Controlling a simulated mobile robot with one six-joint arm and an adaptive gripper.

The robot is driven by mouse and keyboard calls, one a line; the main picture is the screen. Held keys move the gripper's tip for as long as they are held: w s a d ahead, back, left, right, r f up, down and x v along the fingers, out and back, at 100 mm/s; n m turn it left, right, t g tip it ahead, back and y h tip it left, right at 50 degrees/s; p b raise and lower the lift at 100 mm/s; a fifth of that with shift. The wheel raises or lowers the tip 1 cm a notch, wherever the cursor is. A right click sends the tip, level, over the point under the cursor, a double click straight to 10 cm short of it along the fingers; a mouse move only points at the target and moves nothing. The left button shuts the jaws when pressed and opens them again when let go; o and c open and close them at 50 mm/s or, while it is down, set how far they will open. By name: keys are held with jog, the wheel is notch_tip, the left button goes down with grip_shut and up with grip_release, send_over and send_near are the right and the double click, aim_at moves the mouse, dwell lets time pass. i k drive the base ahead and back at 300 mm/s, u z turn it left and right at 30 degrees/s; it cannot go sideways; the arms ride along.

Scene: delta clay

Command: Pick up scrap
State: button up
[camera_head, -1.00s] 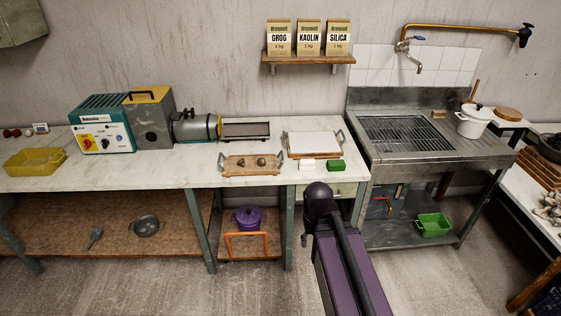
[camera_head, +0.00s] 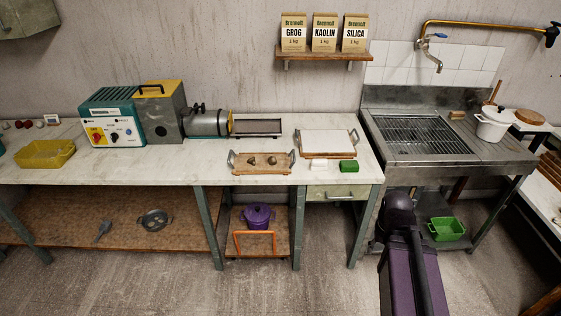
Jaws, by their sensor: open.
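Two small brown lumps (camera_head: 261,160) lie on a wooden tray (camera_head: 240,169) with metal handles on the bench; they look like clay scrap, but I cannot tell for sure. My dark arm, folded over my purple body, stands at the lower right in front of the sink, well away from the tray. I cannot make out my gripper; it does not show clearly in this view.
A purple pot (camera_head: 257,215) sits below. Floor in front is open.

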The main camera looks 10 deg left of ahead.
aim_at(272, 160)
jog(key=u, duration=0.05)
jog(key=i, duration=1)
jog(key=z, duration=0.1)
